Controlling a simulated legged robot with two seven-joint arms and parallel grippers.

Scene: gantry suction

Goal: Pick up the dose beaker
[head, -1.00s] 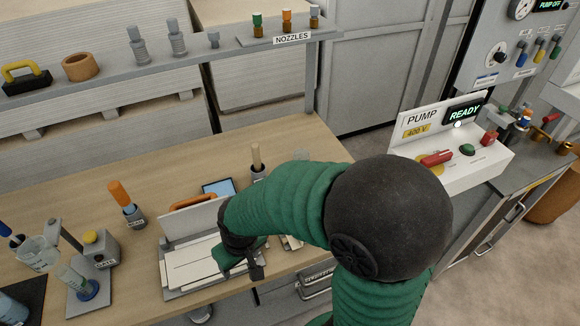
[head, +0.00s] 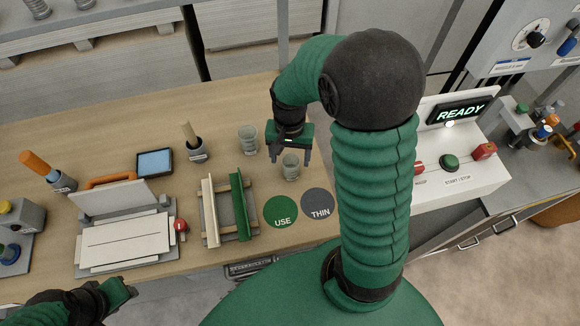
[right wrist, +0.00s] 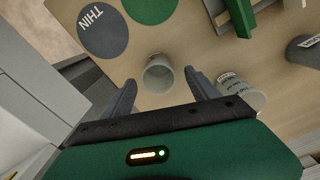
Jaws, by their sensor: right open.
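A small clear beaker (head: 290,168), likely the dose beaker, stands upright on the wooden bench just below my right gripper (head: 292,158). In the right wrist view the small beaker (right wrist: 158,73) appears between the two fingertips of the open right gripper (right wrist: 160,79), with gaps on both sides. A larger clear beaker (head: 248,139) stands to its left and farther back.
Green USE (head: 281,212) and grey THIN (head: 318,203) discs lie in front of the small beaker. A green-railed rack (head: 228,207) and a plate tray (head: 125,240) stand to the left. The pump box (head: 455,150) reads READY at the right.

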